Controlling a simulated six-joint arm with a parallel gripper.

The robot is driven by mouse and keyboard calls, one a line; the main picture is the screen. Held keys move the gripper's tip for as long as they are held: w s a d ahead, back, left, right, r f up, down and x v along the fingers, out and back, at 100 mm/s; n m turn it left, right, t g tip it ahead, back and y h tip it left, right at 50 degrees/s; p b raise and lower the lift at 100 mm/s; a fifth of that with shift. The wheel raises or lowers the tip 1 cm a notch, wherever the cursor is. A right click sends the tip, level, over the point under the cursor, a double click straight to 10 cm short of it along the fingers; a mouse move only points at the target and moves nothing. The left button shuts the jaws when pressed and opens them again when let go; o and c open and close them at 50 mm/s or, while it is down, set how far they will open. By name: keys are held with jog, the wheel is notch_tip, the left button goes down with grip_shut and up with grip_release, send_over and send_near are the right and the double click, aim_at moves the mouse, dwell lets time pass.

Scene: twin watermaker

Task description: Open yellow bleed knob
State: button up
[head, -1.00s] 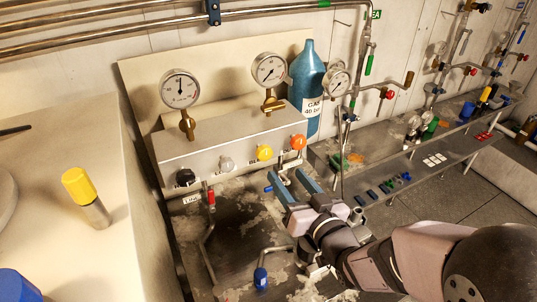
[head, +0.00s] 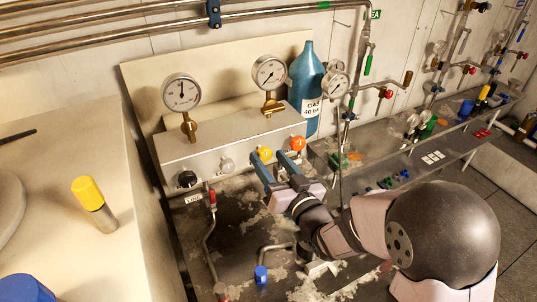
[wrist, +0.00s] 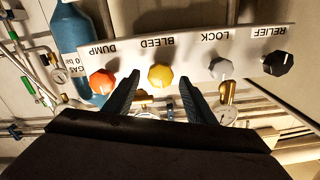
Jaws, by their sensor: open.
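The yellow bleed knob (head: 265,154) is on the front of the grey panel box, between the white lock knob (head: 228,165) and the orange dump knob (head: 298,143). In the wrist view the yellow bleed knob (wrist: 161,76) sits under the label BLEED, beyond and between the fingertips. My gripper (head: 271,162) is open, its two blue fingers pointing at the panel, one on each side of the yellow knob in the picture. In the wrist view my gripper (wrist: 160,82) is empty. I cannot tell whether a finger touches the knob.
The black relief knob (head: 187,179) is at the panel's left end. Gauges (head: 181,92) stand on top of the box (head: 225,140). A blue gas bottle (head: 307,85) stands behind its right end. A red-handled valve (head: 212,197) and pipe are below.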

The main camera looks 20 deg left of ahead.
jog(key=shift+w+a, duration=0.45)
jog(key=shift+a, duration=0.05)
jog(key=c, duration=1)
jog(key=shift+c, duration=0.2)
